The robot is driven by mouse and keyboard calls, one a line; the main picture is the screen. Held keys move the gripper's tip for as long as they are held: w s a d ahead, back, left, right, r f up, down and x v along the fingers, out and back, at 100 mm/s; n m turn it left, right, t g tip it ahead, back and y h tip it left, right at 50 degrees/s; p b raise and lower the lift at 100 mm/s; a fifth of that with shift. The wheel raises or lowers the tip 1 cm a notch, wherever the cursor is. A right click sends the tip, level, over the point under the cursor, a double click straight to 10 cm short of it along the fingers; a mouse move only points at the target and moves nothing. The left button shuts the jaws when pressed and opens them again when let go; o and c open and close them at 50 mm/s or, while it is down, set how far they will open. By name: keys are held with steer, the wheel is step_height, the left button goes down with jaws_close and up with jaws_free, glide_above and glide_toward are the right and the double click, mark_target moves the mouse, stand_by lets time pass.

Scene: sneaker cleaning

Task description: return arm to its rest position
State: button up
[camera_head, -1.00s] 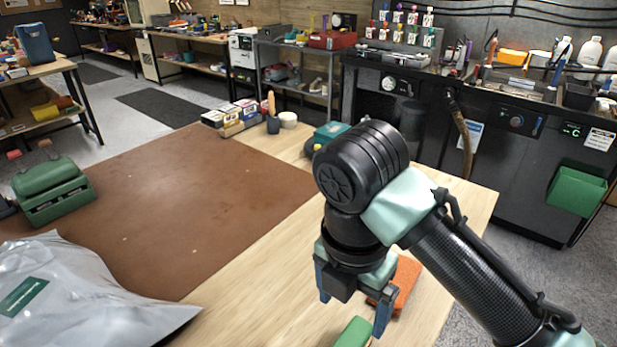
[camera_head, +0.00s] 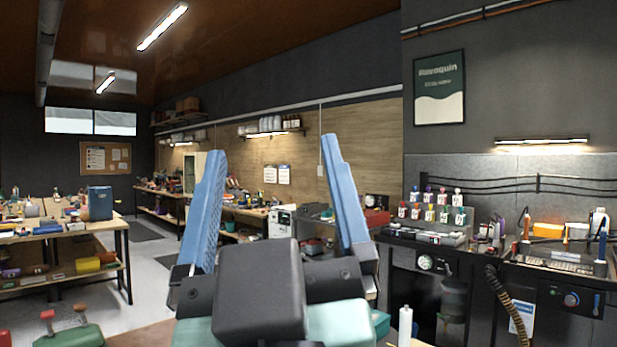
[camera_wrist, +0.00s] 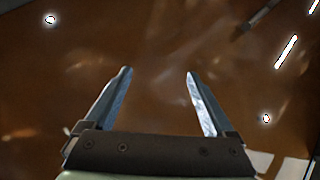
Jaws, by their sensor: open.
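My gripper (camera_head: 270,165) is raised in front of the head camera, with its two blue fingers pointing up and spread wide apart. It is open and nothing is between the fingers. In the wrist view, my gripper (camera_wrist: 158,72) shows the same two fingers apart against the brown, glossy ceiling (camera_wrist: 150,40). Most of my arm is hidden behind or below the gripper in the head view.
A workbench with tools (camera_head: 62,232) stands at the left. A dark counter with bottles and a control panel (camera_head: 540,285) runs along the right wall. A green object (camera_head: 78,337) shows at the lower left. Open air surrounds the gripper.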

steer(key=s+d+m+h, duration=0.1)
steer(key=s+d+r+m+t+h, duration=0.1)
steer(key=m+h, duration=0.1)
steer(key=shift+s+d+m+t, duration=0.2)
steer(key=shift+s+m+t, duration=0.1)
steer(key=shift+s, duration=0.1)
step_height(320, 180, up, 6)
steer(key=p, duration=0.5)
steer(key=shift+f+p, duration=0.25)
steer(key=shift+p, duration=0.05)
steer(key=shift+c, duration=0.3)
